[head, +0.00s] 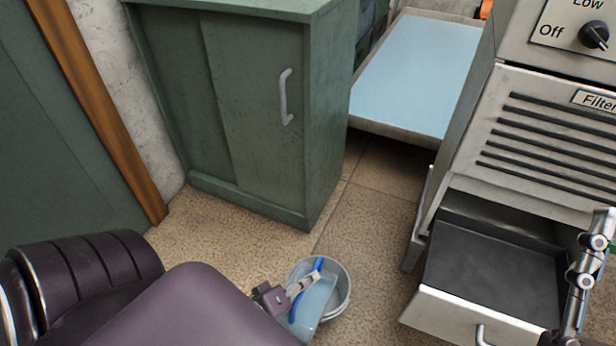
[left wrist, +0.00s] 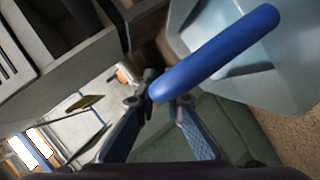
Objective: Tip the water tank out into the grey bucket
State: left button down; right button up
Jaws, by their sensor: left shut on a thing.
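The water tank (head: 316,302) is pale blue and translucent with a bright blue bar handle (head: 319,266). My left gripper (head: 302,285) is shut on this handle. The grey bucket (head: 344,292) stands on the floor, and the tank overlaps its mouth in the head view. I cannot tell the height between tank and bucket, or whether water is running out. In the left wrist view the handle (left wrist: 215,52) crosses my left fingertips (left wrist: 160,97), with the tank (left wrist: 285,65) at upper right. Part of my right gripper (head: 585,275) shows at the right edge; its fingertips are unclear.
A grey machine (head: 520,180) stands at right, its lower drawer (head: 470,320) pulled out and empty near the bucket. A green cabinet (head: 250,110) stands behind. A low pale-blue-topped platform (head: 415,75) lies at the back. Bare floor (head: 220,235) is free left of the bucket.

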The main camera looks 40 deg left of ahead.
pick_arm(q)
jog(key=shift+w+r+p, duration=0.15)
jog(key=shift+r+p, duration=0.05)
jog(key=shift+p, duration=0.1)
jog(key=shift+w+p, duration=0.1)
jog(key=shift+p, duration=0.2)
jog(key=shift+r+p, duration=0.15)
jog(key=shift+p, duration=0.15)
jog(key=shift+w+g+p, duration=0.1)
jog(key=shift+g+p, duration=0.2)
jog(key=shift+w+a+r, duration=0.1)
jog(key=shift+g+p, duration=0.3)
jog(key=shift+p, duration=0.25)
jog(key=shift+w+r, duration=0.1)
jog(key=shift+w+p, duration=0.15)
jog(key=shift+p, duration=0.45)
pick_arm(e)
jog(key=w+d+f+g+h, duration=0.1)
jog(key=f+g+h, duration=0.1)
jog(key=f+g, duration=0.4)
jog(key=w+d+f+g+h, duration=0.1)
jog(key=f+g, duration=0.5)
jog(key=f, duration=1)
jog(key=shift+w+f+h, duration=0.3)
jog(key=shift+w+h, duration=0.25)
jog(key=shift+h, duration=0.15)
dwell(2.5)
